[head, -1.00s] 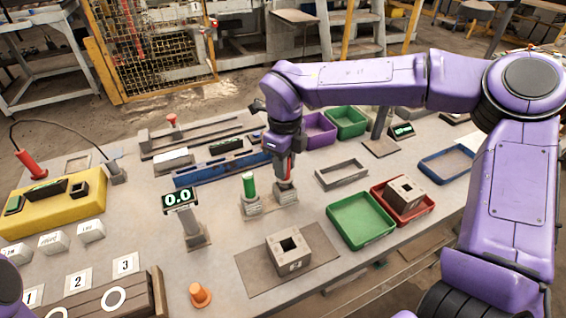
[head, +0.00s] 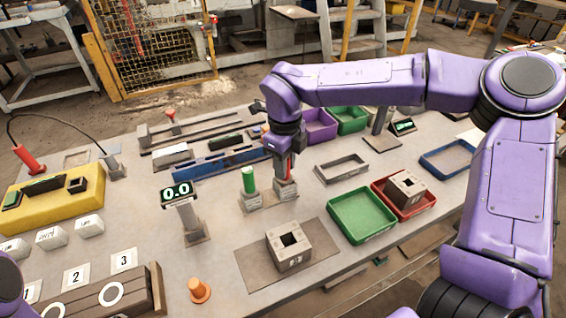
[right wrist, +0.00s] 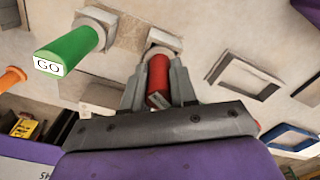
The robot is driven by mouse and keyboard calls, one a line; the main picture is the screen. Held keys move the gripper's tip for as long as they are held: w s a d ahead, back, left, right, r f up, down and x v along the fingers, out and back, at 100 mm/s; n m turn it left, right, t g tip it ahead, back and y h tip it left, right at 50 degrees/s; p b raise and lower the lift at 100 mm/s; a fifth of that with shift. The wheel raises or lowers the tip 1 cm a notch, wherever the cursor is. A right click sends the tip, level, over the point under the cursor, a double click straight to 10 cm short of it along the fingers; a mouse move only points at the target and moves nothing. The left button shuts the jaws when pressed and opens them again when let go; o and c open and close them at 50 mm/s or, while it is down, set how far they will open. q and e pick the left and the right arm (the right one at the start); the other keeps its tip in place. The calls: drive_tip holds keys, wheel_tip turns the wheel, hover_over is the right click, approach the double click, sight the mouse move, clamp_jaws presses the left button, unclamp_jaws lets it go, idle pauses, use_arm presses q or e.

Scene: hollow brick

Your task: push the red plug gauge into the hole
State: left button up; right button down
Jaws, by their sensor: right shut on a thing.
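The red plug gauge (head: 289,168) is upright at its grey stand block (head: 285,188). My right gripper (head: 284,172) is shut on it from above. In the right wrist view the red handle (right wrist: 158,76) is between the two fingers (right wrist: 157,88), with its lower end at the block; whether it has lifted clear I cannot tell. The green plug gauge (head: 248,180), marked GO in the right wrist view (right wrist: 68,52), stands beside it. A grey hollow brick (head: 290,256) with a square hole on top lies on a flat plate nearer the front. My left gripper is out of view.
A green tray (head: 361,237) and a red tray (head: 424,203) holding another hollow brick (head: 405,186) lie to the right. A blue rail (head: 205,166) lies behind.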

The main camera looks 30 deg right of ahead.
drive_tip(key=c, duration=0.8)
unclamp_jaws()
wheel_tip(320, 180, up, 10)
drive_tip(key=shift+r, duration=0.25)
